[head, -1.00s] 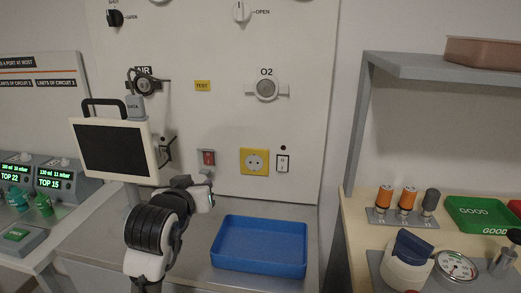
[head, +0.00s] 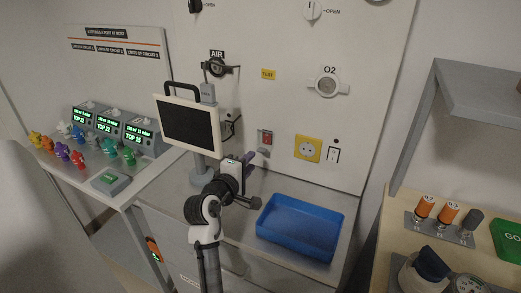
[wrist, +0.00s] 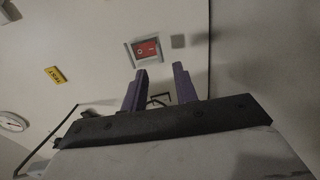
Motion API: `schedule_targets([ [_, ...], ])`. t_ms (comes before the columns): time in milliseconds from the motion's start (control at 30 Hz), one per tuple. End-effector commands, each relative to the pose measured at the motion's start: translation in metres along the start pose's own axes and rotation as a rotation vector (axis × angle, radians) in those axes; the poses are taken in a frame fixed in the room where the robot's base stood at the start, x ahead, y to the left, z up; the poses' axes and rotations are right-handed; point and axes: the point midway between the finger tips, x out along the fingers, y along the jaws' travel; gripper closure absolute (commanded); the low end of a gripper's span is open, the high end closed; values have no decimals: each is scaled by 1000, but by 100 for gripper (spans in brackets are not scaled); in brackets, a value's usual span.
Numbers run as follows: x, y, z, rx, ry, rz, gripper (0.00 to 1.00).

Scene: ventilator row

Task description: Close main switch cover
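The main switch (head: 265,138) is a small red rocker in a grey frame on the white wall panel. It also shows in the wrist view (wrist: 146,49), uncovered. A small grey flap (head: 263,153), seemingly its cover, sits just below it; the wrist view shows a grey square (wrist: 178,41) beside the switch. My gripper (head: 251,160) is just below and left of the switch in the head view. In the wrist view its two purple fingers (wrist: 160,78) stand apart with nothing gripped between them, pointing towards the panel. The exact distance to the flap is unclear.
A monitor (head: 188,122) on a stand is left of my gripper. A blue tray (head: 300,228) lies on the bench to the right. A shelf (head: 480,105) stands farther right.

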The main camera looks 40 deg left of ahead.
Motion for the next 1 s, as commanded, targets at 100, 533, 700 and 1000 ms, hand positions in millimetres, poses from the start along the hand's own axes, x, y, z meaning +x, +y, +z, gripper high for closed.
schedule_targets([
  [100, 26, 3, 0, 1, -2, -2, 71],
  [533, 68, 0, 0, 2, 0, -1, 71],
  [700, 68, 0, 0, 2, 0, 0, 71],
  [1000, 68, 0, 0, 2, 0, 0, 100],
])
